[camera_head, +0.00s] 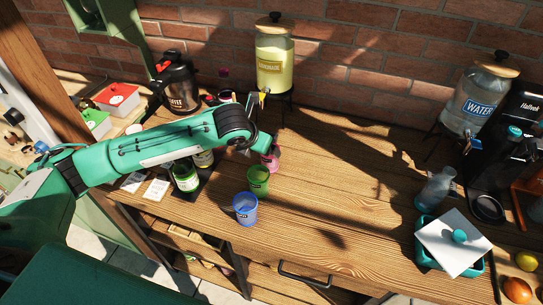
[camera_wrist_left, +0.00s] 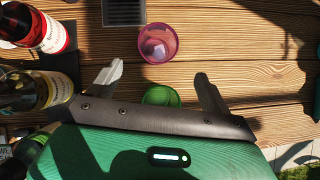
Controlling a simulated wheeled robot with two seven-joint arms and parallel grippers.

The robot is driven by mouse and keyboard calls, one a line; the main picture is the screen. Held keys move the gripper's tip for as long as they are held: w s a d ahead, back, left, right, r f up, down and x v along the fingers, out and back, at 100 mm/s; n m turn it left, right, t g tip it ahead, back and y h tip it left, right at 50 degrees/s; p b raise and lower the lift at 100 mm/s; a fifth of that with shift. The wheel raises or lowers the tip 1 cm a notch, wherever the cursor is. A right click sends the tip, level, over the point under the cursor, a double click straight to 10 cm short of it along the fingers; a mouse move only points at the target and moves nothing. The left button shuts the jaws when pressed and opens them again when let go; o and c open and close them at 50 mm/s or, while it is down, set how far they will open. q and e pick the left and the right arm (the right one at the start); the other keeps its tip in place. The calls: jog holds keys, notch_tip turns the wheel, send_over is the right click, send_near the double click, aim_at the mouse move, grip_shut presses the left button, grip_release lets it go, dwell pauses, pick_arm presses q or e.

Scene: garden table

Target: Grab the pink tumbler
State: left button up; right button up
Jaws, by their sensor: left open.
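The pink tumbler (camera_head: 272,158) stands on the wooden table just beside my left gripper (camera_head: 263,143), which partly covers it in the head view. In the left wrist view the pink tumbler (camera_wrist_left: 158,43) shows from above, beyond the fingertips and apart from them. My left gripper (camera_wrist_left: 159,76) is open, with nothing held between its fingers. My right gripper is in neither view.
A green tumbler (camera_head: 258,178) and a blue tumbler (camera_head: 245,208) stand nearer the front edge. Bottles (camera_head: 186,176) stand left, under my arm. The lemonade dispenser (camera_head: 273,62) is behind. A teal box (camera_head: 430,258) and water dispenser (camera_head: 476,98) are right. The table's middle is clear.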

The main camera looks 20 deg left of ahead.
aim_at(270, 158)
pick_arm(q)
jog(key=p+x, duration=0.1)
jog(key=x, duration=0.4)
jog(key=shift+w+a+f+p, duration=0.1)
jog(key=shift+w+f+p, duration=0.1)
jog(key=shift+f+p, duration=0.2)
jog(key=p+x, duration=0.1)
jog(key=x, duration=0.2)
jog(key=shift+f, duration=0.2)
jog(key=shift+w+f, duration=0.1)
jog(key=shift+f, duration=0.3)
jog(key=c, duration=0.9)
jog(key=shift+c, duration=0.9)
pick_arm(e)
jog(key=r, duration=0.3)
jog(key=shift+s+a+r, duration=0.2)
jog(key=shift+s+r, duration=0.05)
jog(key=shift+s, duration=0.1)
